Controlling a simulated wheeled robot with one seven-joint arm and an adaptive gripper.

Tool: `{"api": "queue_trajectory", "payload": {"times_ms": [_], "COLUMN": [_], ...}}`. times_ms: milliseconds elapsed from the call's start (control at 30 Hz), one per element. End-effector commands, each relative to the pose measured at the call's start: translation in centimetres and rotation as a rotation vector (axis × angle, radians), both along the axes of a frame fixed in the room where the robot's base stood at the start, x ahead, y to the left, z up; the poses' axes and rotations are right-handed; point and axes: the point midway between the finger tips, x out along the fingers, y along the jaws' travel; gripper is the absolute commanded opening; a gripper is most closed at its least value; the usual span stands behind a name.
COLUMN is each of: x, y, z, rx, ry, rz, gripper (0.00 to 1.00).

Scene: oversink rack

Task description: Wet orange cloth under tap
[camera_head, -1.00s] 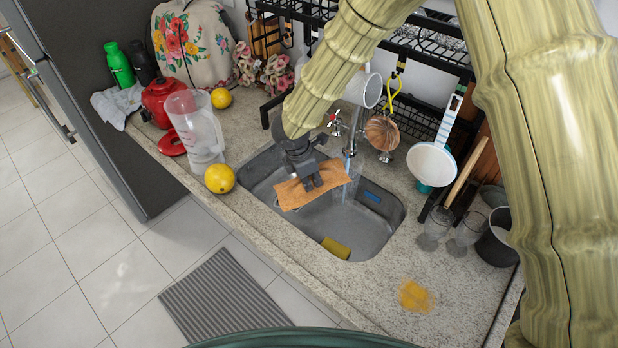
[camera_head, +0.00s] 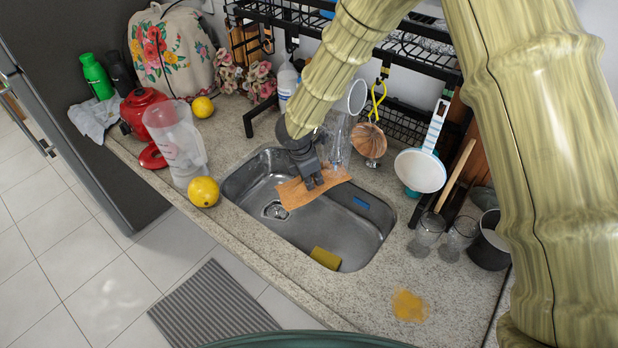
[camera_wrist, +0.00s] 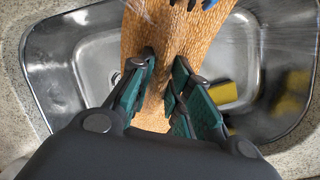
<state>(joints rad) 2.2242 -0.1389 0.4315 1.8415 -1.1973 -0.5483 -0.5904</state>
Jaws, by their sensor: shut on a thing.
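The orange cloth (camera_head: 294,193) is pinched in my gripper (camera_head: 314,184) and held over the sink basin (camera_head: 330,228). In the wrist view the cloth (camera_wrist: 185,38) runs up between the fingers of my gripper (camera_wrist: 160,78), with the basin below. Thin streaks of water show near the cloth at the top of the wrist view. In the head view, clear water seems to come down beside my gripper at the cloth's back right edge. The tap itself is mostly hidden behind my arm.
In the sink lie a yellow sponge (camera_head: 325,258) and a blue item (camera_head: 361,202). A blender jug (camera_head: 176,143) and a yellow fruit (camera_head: 203,191) stand left of the basin. Glasses (camera_head: 427,236) stand right.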

Motion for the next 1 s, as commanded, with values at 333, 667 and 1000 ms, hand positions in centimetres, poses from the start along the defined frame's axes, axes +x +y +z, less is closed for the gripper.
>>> {"api": "queue_trajectory", "payload": {"times_ms": [333, 667, 1000], "x": [0.03, -0.05, -0.41], "y": [0.03, -0.21, -0.74], "z": [-0.01, 0.00, 0.01], "rx": [0.000, -0.001, 0.000], "ry": [0.000, 0.000, 0.000], "rz": [0.001, 0.000, -0.001], "gripper": [0.00, 0.00, 0.00]}}
